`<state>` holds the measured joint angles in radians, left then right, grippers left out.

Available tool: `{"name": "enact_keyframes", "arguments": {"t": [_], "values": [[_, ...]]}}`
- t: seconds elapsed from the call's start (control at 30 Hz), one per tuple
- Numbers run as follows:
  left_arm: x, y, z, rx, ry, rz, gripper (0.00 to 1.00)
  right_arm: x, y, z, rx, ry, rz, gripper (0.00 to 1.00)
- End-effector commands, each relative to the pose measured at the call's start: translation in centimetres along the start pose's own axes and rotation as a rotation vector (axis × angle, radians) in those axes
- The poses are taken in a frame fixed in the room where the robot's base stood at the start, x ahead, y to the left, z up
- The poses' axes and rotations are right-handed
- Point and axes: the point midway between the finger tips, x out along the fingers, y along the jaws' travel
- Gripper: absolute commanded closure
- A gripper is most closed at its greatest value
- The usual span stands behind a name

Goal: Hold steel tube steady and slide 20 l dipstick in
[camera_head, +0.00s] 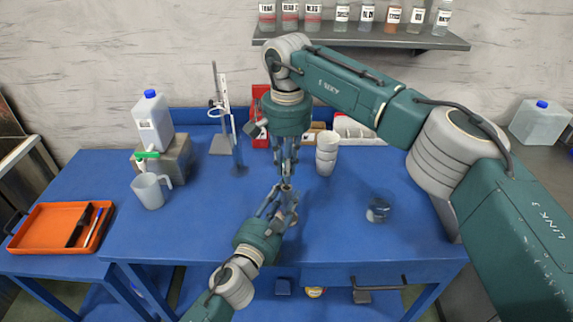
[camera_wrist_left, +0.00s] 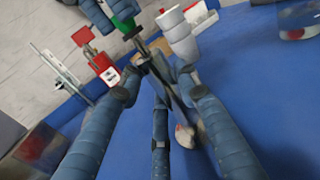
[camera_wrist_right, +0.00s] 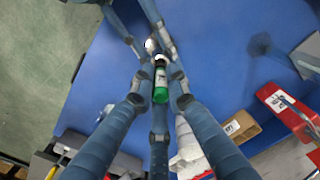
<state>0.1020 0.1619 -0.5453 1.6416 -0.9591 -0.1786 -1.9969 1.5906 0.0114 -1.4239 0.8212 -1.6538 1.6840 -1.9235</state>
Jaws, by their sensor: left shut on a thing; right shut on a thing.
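My left gripper (camera_head: 285,192) comes up from the lower left and is shut on a grey steel tube, which stands roughly upright over the blue table. The tube (camera_wrist_left: 172,85) shows between the left fingers in the left wrist view. My right gripper (camera_head: 287,160) points down directly above the left one. It is shut on the dipstick, whose green, labelled part (camera_wrist_right: 160,85) shows between its fingertips in the right wrist view. The green part also shows near the tube's top in the left wrist view (camera_wrist_left: 123,24). Fingers hide the joint, so I cannot tell whether the dipstick is inside the tube.
White stacked cups (camera_head: 326,153) stand close right of the grippers. A glass beaker (camera_head: 379,207) is farther right. A lab stand (camera_head: 219,140) and a red holder (camera_head: 259,130) are behind left. A pitcher (camera_head: 151,190) and orange tray (camera_head: 50,243) are left. The front table is mostly clear.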

Motion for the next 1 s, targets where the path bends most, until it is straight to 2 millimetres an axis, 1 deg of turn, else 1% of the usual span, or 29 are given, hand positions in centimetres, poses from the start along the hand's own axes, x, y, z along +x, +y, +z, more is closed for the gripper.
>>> {"name": "enact_keyframes", "arguments": {"t": [0.9,0.93,1.0], "values": [[0.0,0.0,-0.1,0.0,0.001,0.0,0.97,2.3,0.0,0.0,0.0,0.0,0.0,1.0],[0.0,0.0,0.0,0.0,0.001,0.0,0.97,2.2,0.0,0.0,0.0,0.0,0.0,0.8],[0.0,0.0,-0.1,0.0,0.001,0.0,0.97,2.2,0.0,0.0,0.0,0.0,0.0,0.66]]}}
